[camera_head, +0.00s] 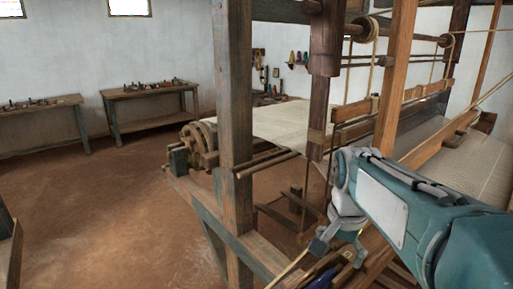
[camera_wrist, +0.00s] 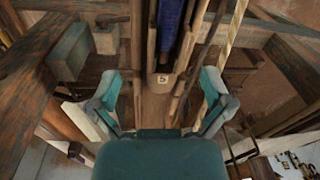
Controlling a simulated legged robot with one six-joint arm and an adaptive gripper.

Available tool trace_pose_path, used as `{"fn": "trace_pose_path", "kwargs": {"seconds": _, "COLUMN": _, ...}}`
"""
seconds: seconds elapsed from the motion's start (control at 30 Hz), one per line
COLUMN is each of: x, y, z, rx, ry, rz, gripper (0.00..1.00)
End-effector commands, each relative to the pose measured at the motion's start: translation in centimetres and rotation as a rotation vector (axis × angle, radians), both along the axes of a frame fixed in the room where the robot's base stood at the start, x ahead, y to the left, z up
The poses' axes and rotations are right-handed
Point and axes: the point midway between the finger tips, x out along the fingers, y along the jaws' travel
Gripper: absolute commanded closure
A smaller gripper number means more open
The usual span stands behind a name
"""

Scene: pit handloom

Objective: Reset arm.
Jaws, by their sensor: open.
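My teal arm (camera_head: 385,205) reaches in from the lower right in the head view and bends down at its far end. My gripper (camera_head: 322,246) hangs low beside the loom frame there, small and partly unclear. In the wrist view my gripper (camera_wrist: 160,98) has its two fingers spread wide apart, with nothing held between them. Beyond the fingers is a wooden piece with a pale tag marked 5 (camera_wrist: 163,78). A dark blue object (camera_wrist: 170,28) lies past it between wooden bars; a blue object (camera_head: 322,279) also shows below my gripper in the head view.
The wooden loom's thick post (camera_head: 235,110) and lower beam (camera_head: 215,225) stand left of my arm. Pale cloth (camera_head: 285,122) stretches across the loom. Workbenches (camera_head: 150,91) with small items line the back wall. The brown floor (camera_head: 110,200) at left is mostly clear.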

Motion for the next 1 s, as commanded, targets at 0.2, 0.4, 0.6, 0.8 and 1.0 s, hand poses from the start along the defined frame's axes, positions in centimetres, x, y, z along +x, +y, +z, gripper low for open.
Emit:
{"fn": "trace_pose_path", "kwargs": {"seconds": 0.2, "x": -4.6, "y": 1.1, "z": 0.1, "rx": -0.038, "ry": -0.119, "rz": 0.223, "gripper": 0.0}}
{"fn": "trace_pose_path", "kwargs": {"seconds": 0.4, "x": -8.3, "y": 1.9, "z": -0.7, "rx": -0.089, "ry": -0.223, "rz": 0.424, "gripper": 0.0}}
{"fn": "trace_pose_path", "kwargs": {"seconds": 0.6, "x": -11.7, "y": 2.5, "z": -2.3, "rx": -0.157, "ry": -0.32, "rz": 0.616, "gripper": 0.0}}
{"fn": "trace_pose_path", "kwargs": {"seconds": 0.8, "x": -13.5, "y": 2.8, "z": -3.5, "rx": -0.209, "ry": -0.378, "rz": 0.737, "gripper": 0.0}}
{"fn": "trace_pose_path", "kwargs": {"seconds": 1.0, "x": -13.8, "y": 2.9, "z": -3.8, "rx": -0.218, "ry": -0.386, "rz": 0.756, "gripper": 0.0}}
